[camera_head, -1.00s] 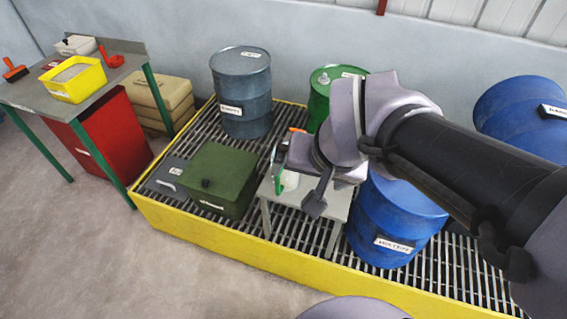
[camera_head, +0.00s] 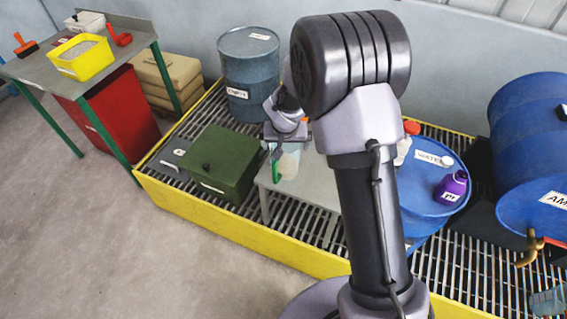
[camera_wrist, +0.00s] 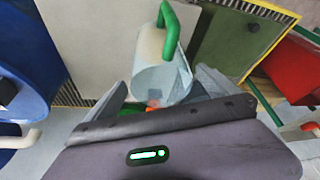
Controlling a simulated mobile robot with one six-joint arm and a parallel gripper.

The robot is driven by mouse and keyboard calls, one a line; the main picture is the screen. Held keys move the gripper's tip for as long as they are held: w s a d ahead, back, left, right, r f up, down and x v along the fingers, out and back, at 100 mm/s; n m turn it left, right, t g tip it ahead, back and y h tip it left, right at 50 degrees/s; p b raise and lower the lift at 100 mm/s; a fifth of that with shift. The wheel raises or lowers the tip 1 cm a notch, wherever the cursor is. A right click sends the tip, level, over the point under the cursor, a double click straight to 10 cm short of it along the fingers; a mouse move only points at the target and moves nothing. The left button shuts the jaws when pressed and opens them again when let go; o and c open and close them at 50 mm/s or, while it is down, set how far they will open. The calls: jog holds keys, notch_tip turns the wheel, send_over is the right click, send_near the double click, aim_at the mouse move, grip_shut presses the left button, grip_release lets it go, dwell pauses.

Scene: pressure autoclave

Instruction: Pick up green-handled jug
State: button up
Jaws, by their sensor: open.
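The green-handled jug (camera_head: 289,166) is a pale, translucent vessel on the small grey table (camera_head: 318,182). Its green handle shows on the left side in the head view. In the wrist view the jug (camera_wrist: 158,78) lies ahead with its open rim toward the camera and its green handle at the top. My gripper (camera_head: 285,138) is just above and behind the jug. In the wrist view my gripper (camera_wrist: 163,95) is open, with a finger on each side of the rim. I cannot tell whether either finger touches the jug.
A green box (camera_head: 217,162) stands left of the table on the yellow-edged grating (camera_head: 230,225). A blue drum (camera_head: 419,195) is at the right, with a purple bottle (camera_head: 452,187) and a red-capped white bottle (camera_head: 404,148) on top. A grey-blue drum (camera_head: 249,70) stands behind.

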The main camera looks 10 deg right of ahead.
aim_at(286, 149)
jog(key=b+x, duration=0.1)
jog(key=x, duration=0.3)
jog(key=shift+w+d+f, duration=0.15)
jog(key=shift+w+f, duration=0.05)
jog(key=shift+f, duration=0.15)
jog(key=c, duration=2)
jog(key=shift+r, duration=0.1)
